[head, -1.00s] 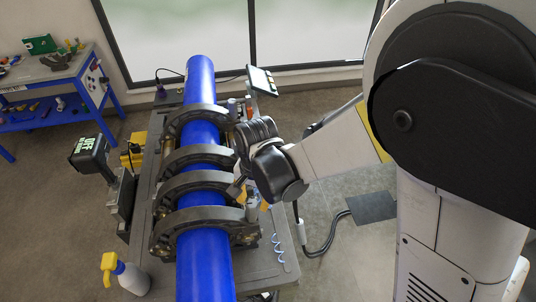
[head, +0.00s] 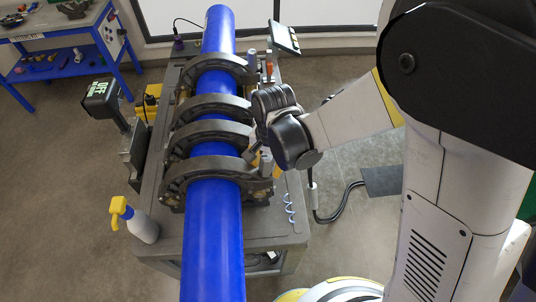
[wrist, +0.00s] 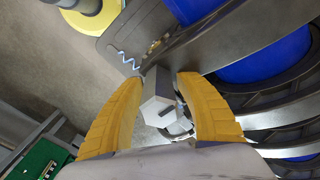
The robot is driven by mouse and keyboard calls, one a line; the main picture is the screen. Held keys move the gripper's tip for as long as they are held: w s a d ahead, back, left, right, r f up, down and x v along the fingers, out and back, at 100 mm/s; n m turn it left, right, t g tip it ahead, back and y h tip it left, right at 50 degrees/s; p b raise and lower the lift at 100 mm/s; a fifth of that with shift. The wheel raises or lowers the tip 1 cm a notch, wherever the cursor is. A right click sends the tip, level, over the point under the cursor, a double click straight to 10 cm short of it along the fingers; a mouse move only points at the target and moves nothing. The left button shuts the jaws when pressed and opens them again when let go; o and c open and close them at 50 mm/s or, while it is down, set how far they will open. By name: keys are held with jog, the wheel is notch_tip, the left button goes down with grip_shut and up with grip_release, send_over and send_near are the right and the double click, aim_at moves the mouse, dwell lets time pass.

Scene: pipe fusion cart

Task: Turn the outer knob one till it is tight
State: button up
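In the wrist view, a pale grey, faceted knob (wrist: 158,103) lies between the two yellow fingers of my gripper (wrist: 160,82). One finger is on each side of it, close to its sides. Whether both fingers press on it is not clear. In the head view, my gripper (head: 260,155) is at the right side of the pipe clamp (head: 205,150), low beside the near rings. My wrist hides most of the knobs there. The blue pipe (head: 212,240) runs through the clamp rings.
A spray bottle (head: 141,222) stands at the cart's left edge, near a black device (head: 104,97) marked UFF. A small screen (head: 285,38) stands at the back right. A blue coil (head: 289,208) lies on the cart top (head: 265,235). A blue workbench (head: 75,65) is far left.

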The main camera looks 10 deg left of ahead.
grip_shut()
jog(key=shift+f+m+b, duration=0.1)
jog(key=shift+m+b, duration=0.35)
jog(key=shift+m, duration=1.05)
jog(key=shift+b, duration=0.3)
jog(key=shift+m+b, duration=0.5)
jog(key=shift+m, duration=0.6)
jog(key=shift+d+m, duration=0.1)
jog(key=shift+m, duration=0.3)
jog(key=shift+m+b, duration=0.45)
jog(key=shift+m, duration=0.45)
jog(key=shift+m+t, duration=0.3)
jog(key=shift+m, duration=0.3)
